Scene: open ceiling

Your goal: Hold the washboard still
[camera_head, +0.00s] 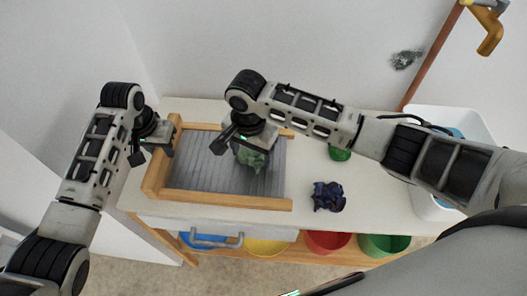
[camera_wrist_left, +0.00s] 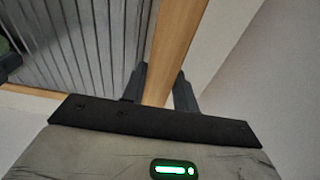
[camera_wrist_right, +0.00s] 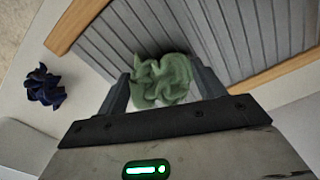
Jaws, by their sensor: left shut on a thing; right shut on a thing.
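The washboard (camera_head: 205,172), a grey ridged panel in a wooden frame, lies on the white table. Its ridges also show in the left wrist view (camera_wrist_left: 85,45) and the right wrist view (camera_wrist_right: 245,35). My left gripper (camera_wrist_left: 160,88) is shut on the wooden frame at the washboard's left side. In the head view it sits at that left edge (camera_head: 158,150). My right gripper (camera_wrist_right: 160,85) is shut on a crumpled green cloth (camera_wrist_right: 163,80) over the ridged panel. The cloth also shows under the right gripper in the head view (camera_head: 252,158).
A dark blue crumpled cloth (camera_head: 328,196) lies on the table right of the washboard. A green container (camera_head: 340,153) stands behind it. A white basin (camera_head: 455,120) is at the right. Coloured bins, one yellow (camera_head: 268,246), sit below the tabletop.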

